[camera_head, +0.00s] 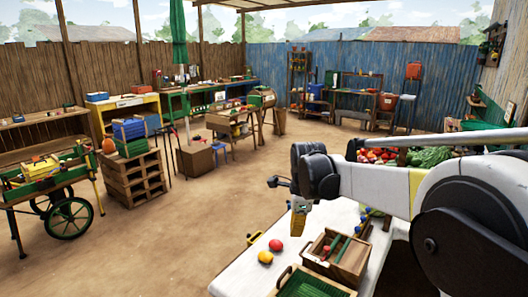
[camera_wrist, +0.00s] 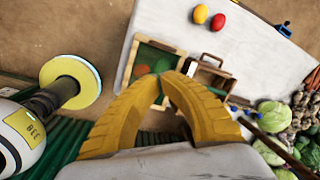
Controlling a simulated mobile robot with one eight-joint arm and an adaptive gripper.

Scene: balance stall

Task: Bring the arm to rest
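My gripper (camera_head: 299,222) hangs at the end of my arm, above the white table, in the head view. In the wrist view its two yellow fingers (camera_wrist: 163,80) curve in and their tips come together. I see nothing held between them. My arm reaches in from the right of the head view, with a dark joint near its middle.
Below lie a yellow ball (camera_head: 265,257) and a red ball (camera_head: 276,245) on the white table (camera_head: 240,277). A wooden box (camera_head: 350,259) and a green-lined tray (camera_head: 300,285) stand beside them. Vegetables (camera_head: 428,157) lie behind my arm. Open dirt floor (camera_head: 200,225) is at left.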

